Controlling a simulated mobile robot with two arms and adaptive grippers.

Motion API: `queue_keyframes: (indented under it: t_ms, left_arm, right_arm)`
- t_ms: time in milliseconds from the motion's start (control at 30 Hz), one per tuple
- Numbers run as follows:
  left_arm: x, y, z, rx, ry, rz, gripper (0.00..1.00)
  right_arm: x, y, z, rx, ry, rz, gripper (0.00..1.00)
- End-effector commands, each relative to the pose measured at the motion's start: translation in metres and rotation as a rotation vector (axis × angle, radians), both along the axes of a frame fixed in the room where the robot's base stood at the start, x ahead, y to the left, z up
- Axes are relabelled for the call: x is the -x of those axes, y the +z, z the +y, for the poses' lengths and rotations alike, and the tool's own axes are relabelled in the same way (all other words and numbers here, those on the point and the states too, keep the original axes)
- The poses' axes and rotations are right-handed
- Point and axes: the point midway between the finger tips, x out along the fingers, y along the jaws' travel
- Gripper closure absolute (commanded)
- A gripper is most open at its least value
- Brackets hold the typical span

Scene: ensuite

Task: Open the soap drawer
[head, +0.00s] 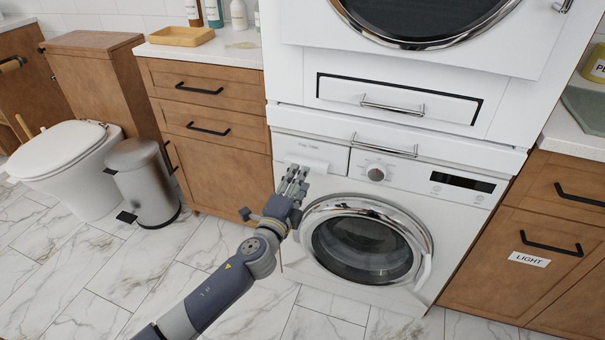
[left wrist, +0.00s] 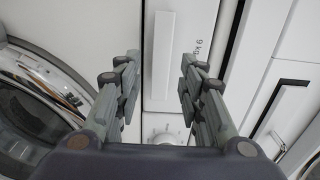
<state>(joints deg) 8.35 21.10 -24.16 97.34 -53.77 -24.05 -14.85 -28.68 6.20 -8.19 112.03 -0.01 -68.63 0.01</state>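The soap drawer (head: 310,150) is the white panel at the upper left of the lower washing machine's front, and it is shut. A pale raised handle runs along its lower edge; this handle (left wrist: 162,58) shows between my fingers in the left wrist view. My left gripper (head: 294,178) is just in front of the drawer's lower part in the head view. In the left wrist view my left gripper (left wrist: 158,82) is open, its two fingers apart on either side of the handle, with nothing visibly held. I cannot tell how close the fingertips are to the panel. My right gripper is not in view.
The round washer door (head: 365,245) is shut, below and right of my left gripper. A dial (head: 376,173) is right of the drawer. A metal bar handle (head: 385,146) runs above. Wooden cabinets (head: 225,160) and a metal bin (head: 143,180) stand left. The marble floor in front is clear.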

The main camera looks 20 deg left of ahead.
Motion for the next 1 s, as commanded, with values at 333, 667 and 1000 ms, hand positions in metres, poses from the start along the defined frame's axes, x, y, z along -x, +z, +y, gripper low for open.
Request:
queue_keyframes:
  t_ms: [333,667,1000]
  left_arm:
    - [-0.035,0.0,-0.001,0.002,0.0,0.001,0.63]
    - [-0.037,0.0,-0.001,0.002,-0.001,0.001,0.63]
    - [-0.037,-0.001,-0.001,0.002,0.0,0.003,1.0]
  right_arm:
    - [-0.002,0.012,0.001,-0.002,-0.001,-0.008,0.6]
    - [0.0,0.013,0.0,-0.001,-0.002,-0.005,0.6]
    - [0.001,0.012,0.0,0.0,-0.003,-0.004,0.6]
